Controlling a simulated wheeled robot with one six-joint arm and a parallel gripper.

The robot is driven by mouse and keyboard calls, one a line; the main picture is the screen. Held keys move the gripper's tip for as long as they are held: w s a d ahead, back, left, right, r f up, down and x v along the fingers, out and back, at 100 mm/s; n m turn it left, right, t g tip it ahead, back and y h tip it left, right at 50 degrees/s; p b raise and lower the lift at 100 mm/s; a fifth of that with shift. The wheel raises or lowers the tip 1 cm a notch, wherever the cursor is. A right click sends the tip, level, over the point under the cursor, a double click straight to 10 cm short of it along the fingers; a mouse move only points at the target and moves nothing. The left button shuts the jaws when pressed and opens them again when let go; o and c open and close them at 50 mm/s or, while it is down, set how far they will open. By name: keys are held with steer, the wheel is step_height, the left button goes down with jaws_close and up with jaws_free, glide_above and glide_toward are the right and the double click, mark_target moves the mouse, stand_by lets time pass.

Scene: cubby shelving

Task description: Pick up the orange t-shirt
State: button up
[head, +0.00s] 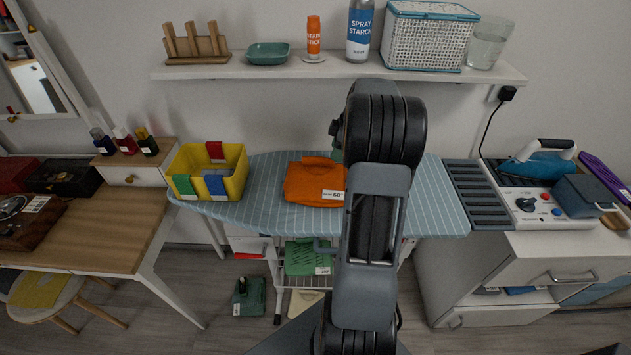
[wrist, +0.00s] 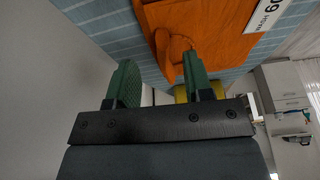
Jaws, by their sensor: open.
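The orange t-shirt (head: 314,182) lies folded on the striped ironing board (head: 258,210), with a white label on its front corner. In the wrist view the orange t-shirt (wrist: 205,28) fills the upper middle, with a raised fold near my fingers. My gripper (wrist: 160,82) is open, its two green fingers apart. The right finger is close to the raised fold; I cannot tell whether they touch. Nothing is held between the fingers. In the head view my arm covers the right part of the board and most of the gripper.
A yellow bin (head: 236,188) with coloured items stands at the board's left end. A blue iron (head: 540,165) and its station stand to the right. A wall shelf (head: 300,71) with bottles and a basket (head: 430,38) runs above the board. A wooden desk (head: 110,220) is at left.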

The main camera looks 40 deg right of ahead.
mark_target(319, 157)
steer(key=w+a+p, duration=0.1)
steer(key=w+a, duration=0.2)
steer(key=shift+a, duration=0.3)
steer(key=shift+x, duration=1.1)
steer(key=shift+w+f, duration=0.1)
steer(key=shift+f, duration=0.3)
steer(key=shift+c, duration=0.2)
jaws_close()
